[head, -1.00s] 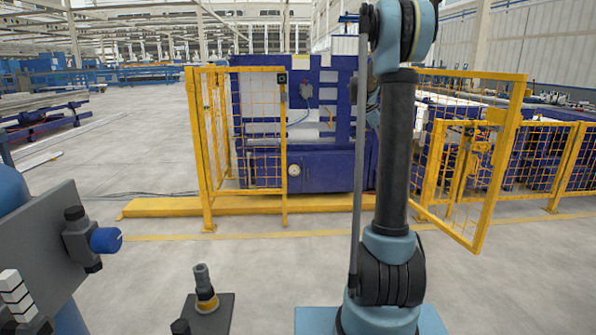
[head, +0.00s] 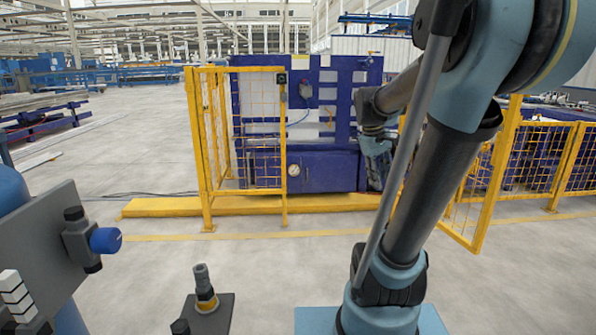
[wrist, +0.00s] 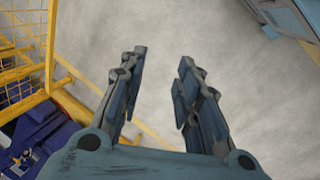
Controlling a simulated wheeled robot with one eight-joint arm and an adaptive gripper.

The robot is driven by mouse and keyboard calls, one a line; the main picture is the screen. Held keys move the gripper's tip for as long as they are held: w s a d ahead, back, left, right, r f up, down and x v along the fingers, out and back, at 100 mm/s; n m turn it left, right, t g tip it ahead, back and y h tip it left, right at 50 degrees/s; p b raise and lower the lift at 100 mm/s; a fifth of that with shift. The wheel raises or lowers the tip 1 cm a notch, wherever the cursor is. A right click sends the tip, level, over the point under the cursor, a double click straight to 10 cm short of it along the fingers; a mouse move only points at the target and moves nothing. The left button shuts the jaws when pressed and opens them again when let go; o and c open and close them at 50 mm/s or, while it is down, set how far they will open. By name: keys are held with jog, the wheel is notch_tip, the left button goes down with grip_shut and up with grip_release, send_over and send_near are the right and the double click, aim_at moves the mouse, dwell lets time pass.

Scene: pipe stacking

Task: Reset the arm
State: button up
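My gripper (wrist: 157,92) shows in the wrist view with its two fingers spread apart and nothing between them. Bare grey floor lies beyond the fingertips. In the head view my arm leans to the right from its base, with the elbow at the top right and the forearm reaching back toward the middle. The wrist end hangs in front of the blue machine (head: 325,172); the fingers are too small there to make out. A stack of pipe pieces (head: 205,290) stands upright on a dark square plate at the front, apart from my arm.
A yellow mesh fence (head: 243,140) stands in front of the blue machine, with a low yellow beam (head: 160,207) at its foot. Fence panels also stand at the right (head: 575,165). A grey panel with a blue knob (head: 105,240) is at the left. The floor between is clear.

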jog(key=s+a+f+m+y, duration=0.1)
jog(key=s+a+f+m, duration=0.1)
jog(key=s+f, duration=0.5)
jog(key=s+a+f+m+t+y, duration=0.1)
jog(key=s+a+f, duration=0.4)
jog(key=s, duration=0.5)
notch_tip(320, 180, down, 2)
jog(key=shift+a+f+m+y, duration=0.15)
jog(key=shift+m+y, duration=0.35)
jog(key=shift+m, duration=0.7)
jog(key=shift+w+f, duration=0.1)
jog(key=shift+w, duration=0.4)
